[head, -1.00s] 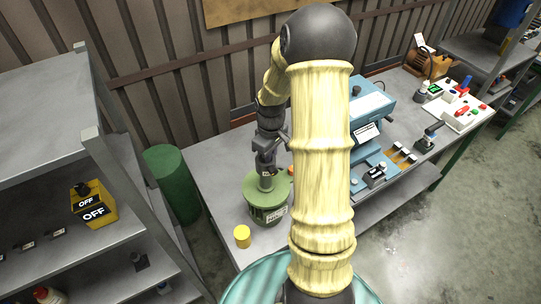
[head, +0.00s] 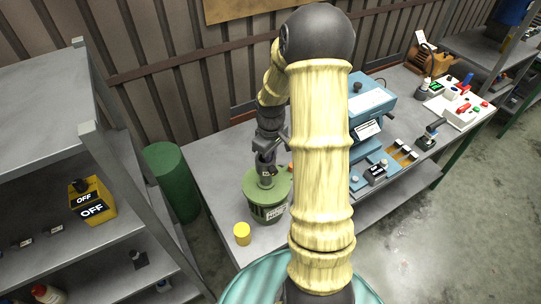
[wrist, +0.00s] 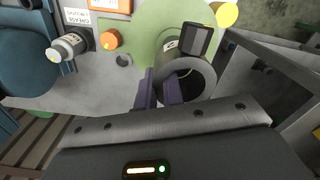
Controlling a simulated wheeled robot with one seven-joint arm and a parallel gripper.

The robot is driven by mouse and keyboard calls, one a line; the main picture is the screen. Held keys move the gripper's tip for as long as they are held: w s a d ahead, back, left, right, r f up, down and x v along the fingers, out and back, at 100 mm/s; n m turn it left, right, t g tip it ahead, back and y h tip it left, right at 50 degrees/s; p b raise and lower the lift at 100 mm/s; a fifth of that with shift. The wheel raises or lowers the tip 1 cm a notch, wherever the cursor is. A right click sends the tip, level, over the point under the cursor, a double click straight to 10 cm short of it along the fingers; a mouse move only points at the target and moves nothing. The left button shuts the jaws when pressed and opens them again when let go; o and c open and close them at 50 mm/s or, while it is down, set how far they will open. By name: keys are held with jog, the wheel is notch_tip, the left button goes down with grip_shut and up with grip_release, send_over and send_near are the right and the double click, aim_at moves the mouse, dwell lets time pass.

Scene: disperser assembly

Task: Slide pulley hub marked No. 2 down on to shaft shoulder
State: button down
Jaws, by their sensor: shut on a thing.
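In the head view, the hub (head: 267,180) stands at the top of the green round machine (head: 266,207), under my gripper (head: 266,169). The shaft and its shoulder are hidden, so I cannot tell how the hub sits on them.
A yellow cylinder (head: 242,234) stands in front of the machine. The blue apparatus (head: 371,113) is on the right, partly behind my arm. An orange knob (wrist: 110,39) and a grey-white knob (wrist: 66,47) show near the hub. The bench (head: 210,160) is clear at the left.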

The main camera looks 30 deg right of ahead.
jog(key=shift+r, duration=0.15)
jog(key=shift+r+p, duration=0.6)
jog(key=shift+p, duration=0.3)
dwell(1.4)
jog(key=shift+f+b, duration=0.5)
jog(key=shift+f, duration=0.25)
jog(key=c, duration=1.5)
grip_release()
jog(key=shift+o, duration=0.2)
jog(key=shift+r, duration=0.1)
notch_tip(320, 180, up, 17)
jog(key=b, duration=0.3)
jog(key=shift+r+b, duration=0.15)
jog(key=shift+b, duration=0.25)
